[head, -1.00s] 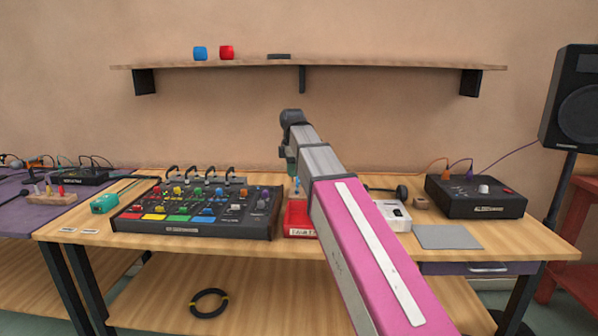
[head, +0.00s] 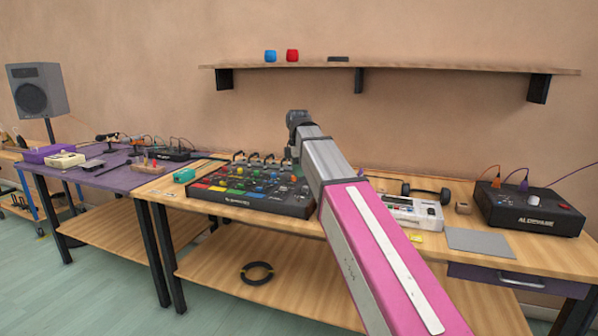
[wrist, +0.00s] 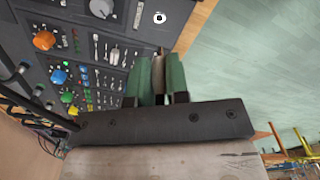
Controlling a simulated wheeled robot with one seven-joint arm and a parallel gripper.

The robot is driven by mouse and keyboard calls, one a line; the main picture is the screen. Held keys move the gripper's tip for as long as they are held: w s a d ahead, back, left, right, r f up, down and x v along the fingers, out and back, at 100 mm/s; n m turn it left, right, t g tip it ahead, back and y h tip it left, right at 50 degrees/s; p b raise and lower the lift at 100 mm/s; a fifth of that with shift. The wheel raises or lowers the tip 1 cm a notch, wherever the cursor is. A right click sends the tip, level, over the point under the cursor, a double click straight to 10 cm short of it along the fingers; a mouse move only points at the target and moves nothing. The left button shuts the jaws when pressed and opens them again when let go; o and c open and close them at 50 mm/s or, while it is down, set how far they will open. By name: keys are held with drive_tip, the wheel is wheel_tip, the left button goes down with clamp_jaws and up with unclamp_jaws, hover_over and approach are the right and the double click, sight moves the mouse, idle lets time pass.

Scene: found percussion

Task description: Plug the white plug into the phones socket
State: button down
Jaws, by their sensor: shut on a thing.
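In the wrist view my gripper (wrist: 159,64) has its two green fingers close together on a narrow brownish-grey thing (wrist: 158,58), seen edge-on. I cannot tell from its look whether it is the white plug. The dark mixer panel (wrist: 75,50) lies beyond and to the left of the fingers. A white-ringed round hole with a dark centre (wrist: 159,17) shows near the panel's edge; it may be a socket, but no label is readable. In the head view the mixer (head: 250,203) is on the wooden table, and my arm hides the fingertips and the mixer's right end.
A white device (head: 412,214), headphones (head: 442,193), a grey pad (head: 478,240) and a black box with cables (head: 528,212) stand on the right. A teal box (head: 184,176) is left of the mixer. A shelf (head: 420,68) hangs above.

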drive_tip(key=shift+f, duration=0.15)
drive_tip(key=shift+d+f, duration=0.1)
drive_tip(key=shift+f, duration=2.7)
drive_tip(key=shift+f, duration=1.7)
drive_tip(key=c, duration=1)
unclamp_jaws()
drive_tip(key=shift+c, duration=0.2)
wheel_tip(320, 180, up, 11)
drive_tip(key=shift+f, duration=0.1)
